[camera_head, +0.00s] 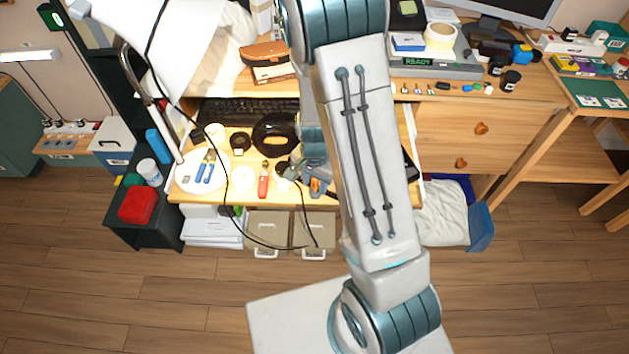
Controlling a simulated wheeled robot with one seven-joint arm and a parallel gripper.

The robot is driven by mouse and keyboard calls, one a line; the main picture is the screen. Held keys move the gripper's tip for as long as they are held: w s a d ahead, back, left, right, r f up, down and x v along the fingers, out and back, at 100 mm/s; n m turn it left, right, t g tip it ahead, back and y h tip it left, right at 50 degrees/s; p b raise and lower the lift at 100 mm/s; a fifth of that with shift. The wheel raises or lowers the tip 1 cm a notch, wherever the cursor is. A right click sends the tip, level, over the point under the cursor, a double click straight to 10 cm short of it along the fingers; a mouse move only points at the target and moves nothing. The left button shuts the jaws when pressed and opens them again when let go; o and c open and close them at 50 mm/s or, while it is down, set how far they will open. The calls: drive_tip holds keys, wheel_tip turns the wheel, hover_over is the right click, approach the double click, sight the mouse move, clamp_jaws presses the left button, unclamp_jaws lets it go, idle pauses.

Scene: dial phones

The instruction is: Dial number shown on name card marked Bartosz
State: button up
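I cannot make out a dial phone or a card marked Bartosz in this view. My arm crosses the middle of the picture and hides part of the wooden desk (218,196). Its far end comes down behind the upper link. What looks like my gripper (312,170) is low over the desk's pull-out shelf, among small tools. It is small and partly covered, so I cannot tell whether its fingers are open or hold anything. Small white cards (601,101) lie on a green board on the right table, too small to read.
The shelf holds a black ring-shaped thing (275,132), a red-handled tool (264,182), blue-handled pliers (206,166) and a keyboard (243,110). A grey device showing READY (432,62) stands on the desk. A lamp and cable hang at upper left.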

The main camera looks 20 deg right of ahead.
wheel_tip(320, 180, up, 14)
drive_tip(key=p, duration=0.2)
drive_tip(key=shift+f, duration=0.15)
idle(0.5)
drive_tip(key=s+r+n+t+p, duration=0.2)
drive_tip(key=s+r+n+p, duration=0.1)
drive_tip(key=s+r+n, duration=0.6)
drive_tip(key=s+r, duration=0.4)
drive_tip(key=r, duration=0.3)
drive_tip(key=shift+s+r+t, duration=0.3)
drive_tip(key=shift+s+t, duration=0.1)
